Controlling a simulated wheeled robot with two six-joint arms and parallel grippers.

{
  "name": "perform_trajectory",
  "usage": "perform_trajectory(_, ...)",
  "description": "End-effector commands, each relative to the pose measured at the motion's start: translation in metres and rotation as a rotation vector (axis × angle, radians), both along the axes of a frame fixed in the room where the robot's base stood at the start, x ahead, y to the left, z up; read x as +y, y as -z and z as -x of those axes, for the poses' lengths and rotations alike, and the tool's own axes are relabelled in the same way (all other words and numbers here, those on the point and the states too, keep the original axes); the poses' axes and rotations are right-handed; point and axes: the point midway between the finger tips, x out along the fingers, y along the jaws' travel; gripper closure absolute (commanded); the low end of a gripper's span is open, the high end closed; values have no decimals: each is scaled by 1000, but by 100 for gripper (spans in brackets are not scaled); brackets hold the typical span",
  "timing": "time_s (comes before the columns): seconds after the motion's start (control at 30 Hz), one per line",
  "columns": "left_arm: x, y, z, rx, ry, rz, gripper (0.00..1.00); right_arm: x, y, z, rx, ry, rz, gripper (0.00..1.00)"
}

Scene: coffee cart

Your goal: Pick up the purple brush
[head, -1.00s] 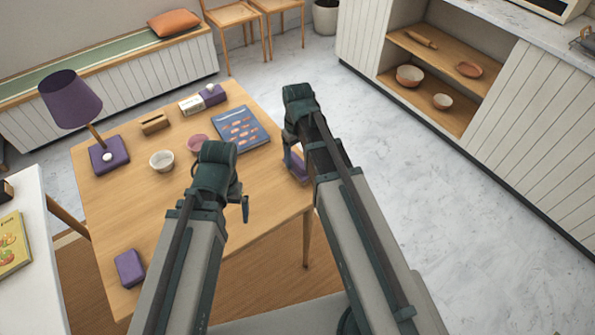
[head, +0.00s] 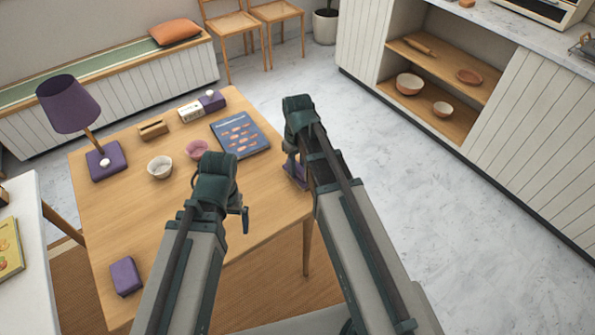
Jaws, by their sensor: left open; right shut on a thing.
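A purple thing (head: 300,176) shows at the fingers of my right gripper (head: 291,165), by the right edge of the wooden table. The gripper is shut on it. My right arm hides part of it, so its full shape and whether it is the brush cannot be told. My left gripper (head: 222,204) is open and empty over the middle of the table. A purple block (head: 125,276) lies at the table's front left corner. Another small purple item (head: 211,101) stands at the back of the table; no bristles show on either.
The wooden table (head: 110,225) also holds a purple lamp (head: 68,103), a white bowl (head: 160,168), a pink bowl (head: 197,149), a blue book (head: 239,134), a wooden block (head: 153,130) and a white box (head: 191,112). Open floor (head: 400,220) lies to the right.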

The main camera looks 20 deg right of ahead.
Motion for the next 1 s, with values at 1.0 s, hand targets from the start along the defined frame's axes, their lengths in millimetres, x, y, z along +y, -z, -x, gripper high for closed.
perform_trajectory(1.0, 0, -46, 0, 0, 0, 0, 0, 70, -46, 84, 0, -4, 0, 100)
